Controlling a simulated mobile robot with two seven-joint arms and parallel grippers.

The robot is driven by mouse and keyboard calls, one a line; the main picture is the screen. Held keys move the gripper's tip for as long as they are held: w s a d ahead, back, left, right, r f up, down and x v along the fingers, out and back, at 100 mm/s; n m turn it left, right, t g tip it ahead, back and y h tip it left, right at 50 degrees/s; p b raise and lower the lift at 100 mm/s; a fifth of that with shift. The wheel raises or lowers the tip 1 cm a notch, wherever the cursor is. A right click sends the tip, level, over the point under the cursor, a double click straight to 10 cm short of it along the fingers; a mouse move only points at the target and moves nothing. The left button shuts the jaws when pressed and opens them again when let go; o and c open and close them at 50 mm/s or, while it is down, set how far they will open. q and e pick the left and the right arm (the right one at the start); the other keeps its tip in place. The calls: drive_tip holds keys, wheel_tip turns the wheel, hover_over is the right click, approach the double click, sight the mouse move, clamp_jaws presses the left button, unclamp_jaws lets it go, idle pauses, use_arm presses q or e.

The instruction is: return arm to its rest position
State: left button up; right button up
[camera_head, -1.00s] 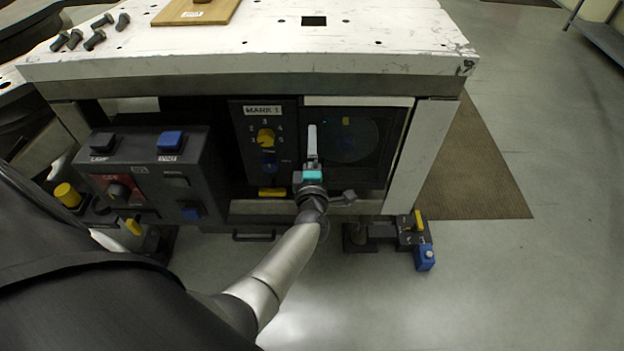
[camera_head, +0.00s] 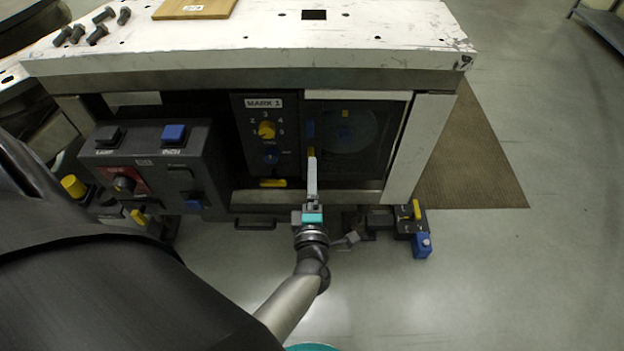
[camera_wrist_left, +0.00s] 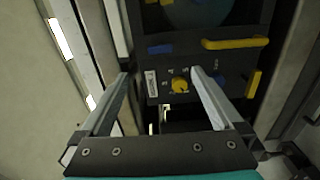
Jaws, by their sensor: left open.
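My left gripper (camera_head: 311,172) is in front of the dark machine front below the white table, with its finger pointing up toward the panel. In the left wrist view its two fingers (camera_wrist_left: 160,92) stand wide apart with nothing between them touching. The panel (camera_head: 253,130) marked "MARK 1" with a yellow knob (camera_head: 266,130) is just left of the gripper. The panel's yellow knob also shows between the fingers in the left wrist view (camera_wrist_left: 180,85), farther away. My right gripper is not in view.
A control box (camera_head: 150,165) with blue and dark buttons stands to the left. The white tabletop (camera_head: 250,32) holds a wooden board (camera_head: 195,10) and several dark bolts (camera_head: 97,35). A pedal-like unit with a blue button (camera_head: 422,245) lies low at the right. The floor (camera_head: 500,280) there is clear.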

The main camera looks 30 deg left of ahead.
use_arm(q)
drive_tip(key=shift+d, duration=0.1)
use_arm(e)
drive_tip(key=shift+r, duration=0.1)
use_arm(q)
drive_tip(key=s+d+f+m+g+h+p, duration=0.3)
drive_tip(key=s+d+f+m+h+p, duration=0.3)
drive_tip(key=m, duration=0.3)
drive_tip(key=s+d+f+m+g+h+p, duration=0.3)
drive_tip(key=s+f+m+h+p, duration=0.15)
drive_tip(key=s+f+m, duration=0.3)
drive_tip(key=s+a+f+m+g+p, duration=0.1)
drive_tip(key=s+m+g, duration=0.3)
drive_tip(key=s, duration=0.7)
drive_tip(key=s+a+f+m+g+p, duration=0.2)
drive_tip(key=s+m, duration=0.4)
drive_tip(key=s, duration=0.5)
drive_tip(key=shift+s+a+g+y+p, duration=0.25)
drive_tip(key=shift+a+g+y+p, duration=0.35)
drive_tip(key=shift+g+p, duration=0.55)
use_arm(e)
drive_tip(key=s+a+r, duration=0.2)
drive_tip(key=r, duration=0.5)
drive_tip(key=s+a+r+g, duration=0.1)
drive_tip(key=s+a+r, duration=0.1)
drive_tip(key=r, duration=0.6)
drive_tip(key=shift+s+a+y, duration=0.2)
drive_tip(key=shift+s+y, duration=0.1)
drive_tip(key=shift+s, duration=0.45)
